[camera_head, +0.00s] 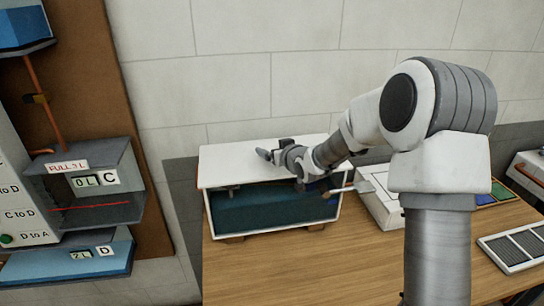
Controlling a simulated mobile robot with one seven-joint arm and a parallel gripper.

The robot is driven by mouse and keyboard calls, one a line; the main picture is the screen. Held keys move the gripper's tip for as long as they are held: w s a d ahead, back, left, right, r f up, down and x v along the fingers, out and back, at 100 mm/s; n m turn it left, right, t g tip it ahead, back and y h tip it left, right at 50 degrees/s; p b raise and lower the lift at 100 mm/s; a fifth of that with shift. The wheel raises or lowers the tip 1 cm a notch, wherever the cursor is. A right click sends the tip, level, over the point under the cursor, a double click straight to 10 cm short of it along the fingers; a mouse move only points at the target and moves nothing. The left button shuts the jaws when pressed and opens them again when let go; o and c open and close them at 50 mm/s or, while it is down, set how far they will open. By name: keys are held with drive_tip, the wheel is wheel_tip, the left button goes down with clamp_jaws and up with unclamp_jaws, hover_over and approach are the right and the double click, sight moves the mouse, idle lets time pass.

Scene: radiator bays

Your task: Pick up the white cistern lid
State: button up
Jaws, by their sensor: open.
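The white cistern lid (226,164) lies flat on top of a white cistern (208,215) on the wooden table. The cistern's open front shows dark blue-green water (265,208). My gripper (277,163) is open, reaching in from the right over the middle of the lid. One finger shows just above the lid's surface, pointing left. My wrist hides part of the lid's right half and front edge. I cannot tell whether the fingers touch the lid.
A lever (342,188) sticks out at the cistern's right end. A white box (378,203) stands right of it, and a grey vented panel (515,247) lies farther right. The table front (310,270) is bare.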

drive_tip(key=shift+w, duration=0.1)
drive_tip(key=shift+a, duration=0.1)
clamp_jaws()
idle(0.4)
